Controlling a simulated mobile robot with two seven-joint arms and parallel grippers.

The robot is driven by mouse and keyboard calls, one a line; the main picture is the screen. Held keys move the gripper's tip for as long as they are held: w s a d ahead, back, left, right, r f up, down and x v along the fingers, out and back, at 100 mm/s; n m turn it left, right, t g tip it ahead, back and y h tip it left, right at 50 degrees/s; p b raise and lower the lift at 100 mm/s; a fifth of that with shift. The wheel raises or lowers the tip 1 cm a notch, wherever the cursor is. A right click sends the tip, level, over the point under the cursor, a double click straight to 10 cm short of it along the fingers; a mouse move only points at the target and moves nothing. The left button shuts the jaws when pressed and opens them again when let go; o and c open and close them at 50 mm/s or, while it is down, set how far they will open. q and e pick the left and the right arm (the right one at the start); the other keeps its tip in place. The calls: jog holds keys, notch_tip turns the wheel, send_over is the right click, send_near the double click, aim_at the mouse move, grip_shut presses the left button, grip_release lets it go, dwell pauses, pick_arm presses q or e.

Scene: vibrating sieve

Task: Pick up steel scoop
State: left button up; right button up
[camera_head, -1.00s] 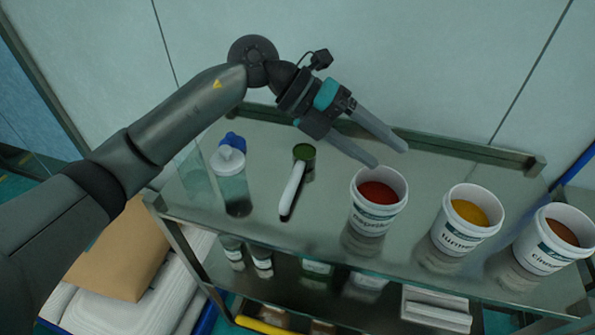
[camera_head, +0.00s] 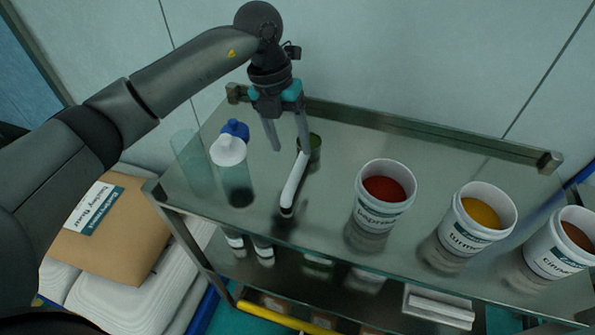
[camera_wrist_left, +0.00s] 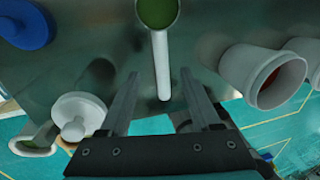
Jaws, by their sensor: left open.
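The steel scoop (camera_head: 294,184) lies on the glass top of the cart, its long pale handle toward the front and its round cup with green inside at the back. In the left wrist view the scoop handle (camera_wrist_left: 161,65) runs lengthwise between the two fingers, ahead of the fingertips in the picture. My left gripper (camera_head: 289,151) points down over the scoop, fingers apart, nothing held. In the head view one finger partly covers the scoop near its cup. I cannot tell how far above the handle the fingertips are. My right gripper is not in view.
A white-capped bottle (camera_head: 233,172), a blue-capped item (camera_head: 235,129) and a clear glass (camera_head: 190,160) stand left of the scoop. Paprika (camera_head: 382,200), turmeric (camera_head: 475,222) and a third tub (camera_head: 560,245) stand to the right. A raised rail (camera_head: 400,122) runs along the back edge.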

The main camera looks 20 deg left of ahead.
aim_at(298, 164)
pick_arm(q)
jog(key=shift+w+d+f, duration=0.1)
jog(key=shift+d+f, duration=0.15)
jog(key=shift+f, duration=0.85)
jog(key=shift+w+d+f, duration=0.1)
jog(key=shift+d+f, duration=0.15)
jog(key=shift+f, duration=0.85)
jog(key=shift+w+d+f, duration=0.1)
jog(key=shift+d+f, duration=0.15)
jog(key=shift+f, duration=0.85)
grip_shut()
